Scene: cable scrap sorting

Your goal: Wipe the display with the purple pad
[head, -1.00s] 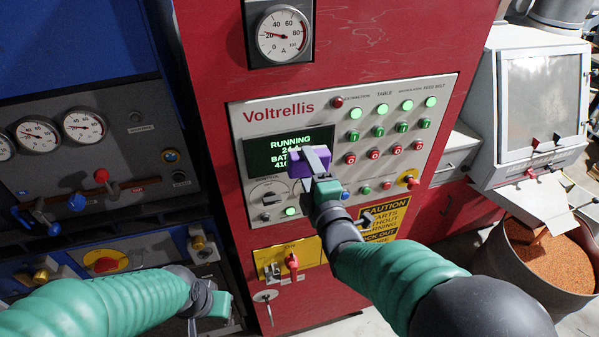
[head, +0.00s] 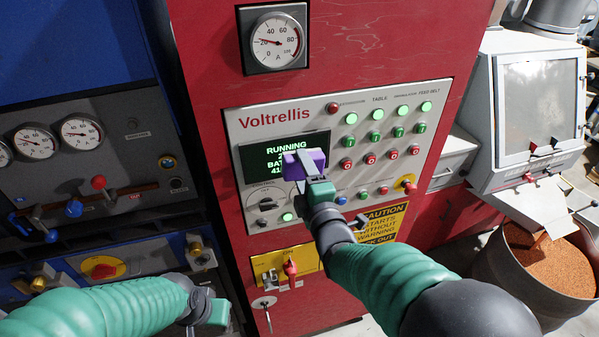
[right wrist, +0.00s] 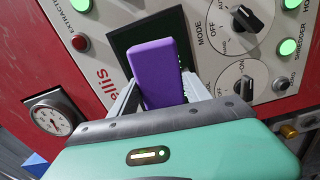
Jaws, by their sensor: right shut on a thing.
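The display (head: 265,156) is a dark screen with green text on the grey Voltrellis panel in the head view. My right gripper (head: 307,166) is shut on the purple pad (head: 312,159) and holds it in front of the display's right part, hiding some of the text. In the right wrist view the purple pad (right wrist: 160,70) stands between the fingers, with the dark display (right wrist: 126,42) behind it. I cannot tell whether the pad touches the screen. My left gripper (head: 212,312) is at the lower left, away from the panel; its fingers are not clear.
Green and red buttons (head: 370,158) sit right of the display. Rotary knobs (head: 267,204) are below it, and a yellow switch plate (head: 285,268) is lower. A round gauge (head: 275,41) is above. A bin of orange granules (head: 540,265) stands at the right.

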